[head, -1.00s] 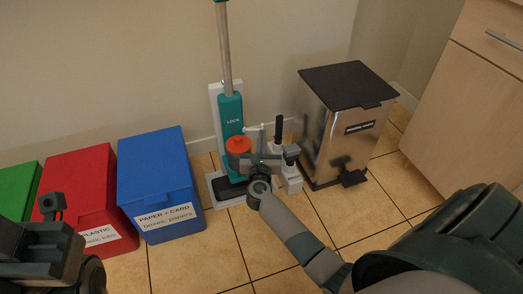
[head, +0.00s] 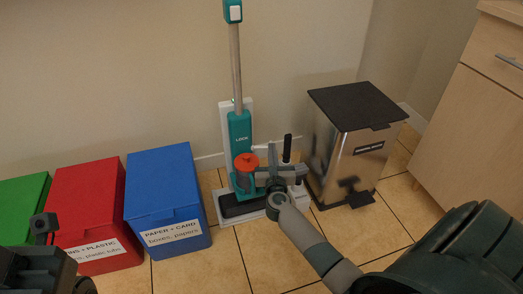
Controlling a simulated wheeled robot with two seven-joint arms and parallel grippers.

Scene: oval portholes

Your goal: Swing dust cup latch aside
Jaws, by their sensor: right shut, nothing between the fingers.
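The teal and grey upright vacuum (head: 239,130) stands on its white dock against the wall. Its dust cup has an orange-red top (head: 246,161) at the front of the teal body. The cup latch is too small and too covered to make out. My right gripper (head: 271,152) is shut and empty just right of the cup, and its body covers part of the cup's lower right side. I cannot tell whether it touches the cup. My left gripper (head: 44,228) is at the lower left edge, far from the vacuum; its finger state is unclear.
Blue (head: 165,195), red (head: 90,205) and green (head: 22,205) bins stand left of the vacuum. A steel pedal bin (head: 350,150) with a dark lid is close on the right. A wooden cabinet (head: 470,130) is at far right. Tiled floor in front is clear.

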